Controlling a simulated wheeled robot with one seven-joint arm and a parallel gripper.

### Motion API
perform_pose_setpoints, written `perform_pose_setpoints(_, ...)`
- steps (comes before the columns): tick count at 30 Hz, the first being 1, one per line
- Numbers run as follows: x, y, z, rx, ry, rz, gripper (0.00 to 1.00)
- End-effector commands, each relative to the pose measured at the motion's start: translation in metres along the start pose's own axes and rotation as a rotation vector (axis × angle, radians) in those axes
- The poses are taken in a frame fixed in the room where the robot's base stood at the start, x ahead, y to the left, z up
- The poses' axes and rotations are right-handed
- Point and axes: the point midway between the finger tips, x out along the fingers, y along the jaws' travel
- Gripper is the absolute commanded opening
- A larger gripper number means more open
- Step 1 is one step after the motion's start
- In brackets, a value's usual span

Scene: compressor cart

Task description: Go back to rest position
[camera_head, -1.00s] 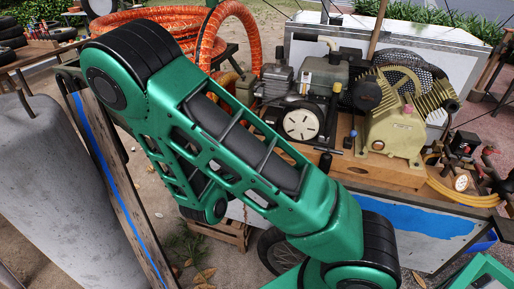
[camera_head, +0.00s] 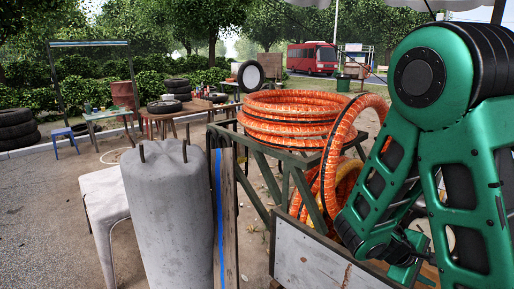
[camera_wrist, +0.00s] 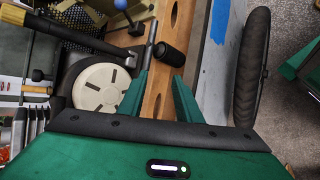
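My gripper (camera_wrist: 160,82) shows in the wrist view with its two green fingers apart and nothing seen between them. Beyond the fingertips is a black cylindrical grip (camera_wrist: 171,54) beside a metal rod; I cannot tell the exact gap, but it looks apart from the fingers. My green arm (camera_head: 452,150) fills the right side of the head view, bent, and hides most of the cart behind it. The compressor's white round cover (camera_wrist: 100,87) lies left of the fingers in the wrist view.
Orange hose coils (camera_head: 290,115) lie on a metal frame close to my arm. A grey concrete cylinder (camera_head: 168,215) stands at front left. The cart's wooden board (camera_wrist: 157,95) and a wheel (camera_wrist: 252,65) are near my gripper. Open ground (camera_head: 50,210) lies left.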

Motion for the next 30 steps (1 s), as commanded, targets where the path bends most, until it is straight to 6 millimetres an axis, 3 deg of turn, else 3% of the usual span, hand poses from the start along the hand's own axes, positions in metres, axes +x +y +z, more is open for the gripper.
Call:
perform_pose_setpoints(3, -0.001, -0.006, 0.03, 0.177, -0.03, -0.143, 0.31)
perform_pose_setpoints(11, -0.021, -0.025, 0.082, 0.508, -0.084, -0.432, 0.31)
perform_pose_setpoints(21, -0.076, -0.04, 0.135, 0.856, -0.119, -0.755, 0.31)
perform_pose_setpoints(30, -0.124, -0.049, 0.171, 1.03, -0.126, -0.931, 0.31)
